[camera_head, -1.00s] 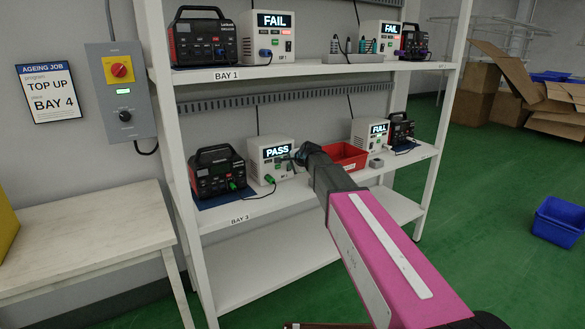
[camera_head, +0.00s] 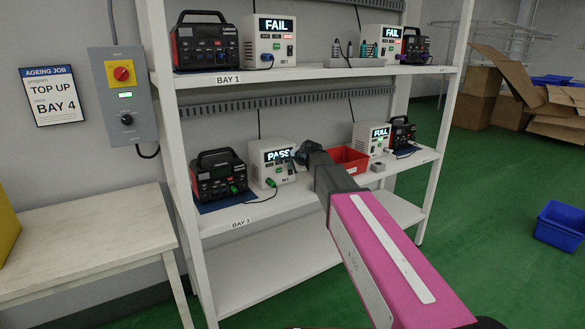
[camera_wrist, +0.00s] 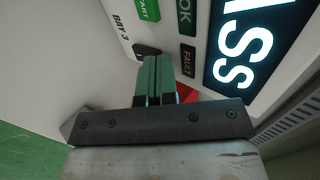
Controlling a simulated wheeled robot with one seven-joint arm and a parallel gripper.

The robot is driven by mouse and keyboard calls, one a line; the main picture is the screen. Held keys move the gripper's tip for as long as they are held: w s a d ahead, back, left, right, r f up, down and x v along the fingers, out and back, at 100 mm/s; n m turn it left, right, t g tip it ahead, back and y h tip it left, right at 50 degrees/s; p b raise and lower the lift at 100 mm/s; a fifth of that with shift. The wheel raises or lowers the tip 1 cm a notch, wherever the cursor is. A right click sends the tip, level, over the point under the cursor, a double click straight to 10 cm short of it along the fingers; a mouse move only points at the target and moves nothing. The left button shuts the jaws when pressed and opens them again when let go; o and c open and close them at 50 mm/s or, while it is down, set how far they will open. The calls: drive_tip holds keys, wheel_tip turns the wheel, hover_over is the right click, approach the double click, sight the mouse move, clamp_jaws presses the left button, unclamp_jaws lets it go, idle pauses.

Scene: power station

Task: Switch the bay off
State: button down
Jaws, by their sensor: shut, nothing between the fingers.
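The bay 3 unit (camera_head: 272,166) is a white box on the middle shelf, its screen lit PASS. The lit screen (camera_wrist: 243,42) also shows in the wrist view, beside the OK lamp (camera_wrist: 186,17), the FAULT lamp (camera_wrist: 188,61) and the green START button (camera_wrist: 148,9). A black rocker switch (camera_wrist: 146,49) lies near them, partly hidden by my fingers. My gripper (camera_head: 298,154) is at the right front of the unit. In the wrist view its green fingers (camera_wrist: 155,62) are together and empty, with tips at the switch. I cannot tell whether they touch it.
A black-and-red power station (camera_head: 218,177) stands left of the unit, joined by a cable. A red bin (camera_head: 349,160) and another unit reading FULL (camera_head: 369,137) stand to the right. The upper shelf (camera_head: 300,72) is overhead. A wall box (camera_head: 124,98) has a red-yellow knob.

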drive_tip(key=v, duration=1.3)
drive_tip(key=shift+r, duration=0.15)
drive_tip(key=s+d+f+n+g+h, duration=0.2)
drive_tip(key=s+d+f, duration=0.4)
drive_tip(key=f, duration=0.5)
drive_tip(key=s+d+f+n+g+h, duration=0.2)
drive_tip(key=s+d+f+n, duration=0.3)
drive_tip(key=s+f, duration=0.6)
drive_tip(key=s+d+f+n+g+h, duration=0.1)
drive_tip(key=s+d+f+n+g, duration=0.3)
drive_tip(key=s+d+f, duration=0.3)
wheel_tip(320, 180, down, 4)
drive_tip(key=shift+s+f+h, duration=0.1)
drive_tip(key=shift+s+h, duration=0.3)
drive_tip(key=shift+s, duration=0.8)
drive_tip(key=shift+d, duration=0.1)
